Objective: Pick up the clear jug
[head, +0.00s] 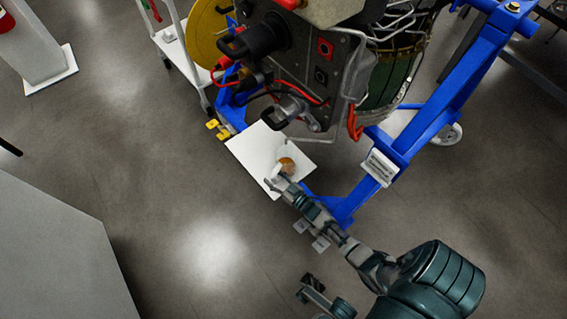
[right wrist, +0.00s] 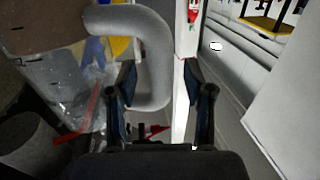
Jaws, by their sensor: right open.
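The clear jug (head: 286,164) is small in the head view, with brown contents, on a white board (head: 246,151). In the right wrist view the jug (right wrist: 62,75) fills the left side, see-through below a brown band. Its thick grey handle (right wrist: 161,62) curves toward the middle. My right gripper (head: 279,182) is at the jug's handle side. In the wrist view its open fingers (right wrist: 165,105) stand on either side of the handle's upright bar, the left one appearing in front of the handle gap. Contact cannot be told. My left gripper is not identifiable.
A turbine engine (head: 385,75) on a blue stand (head: 430,115) rises just behind and right of the board. A white trolley (head: 175,45) stands at back left. A grey block (head: 60,250) fills the lower left. The floor (head: 130,150) left of the board is clear.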

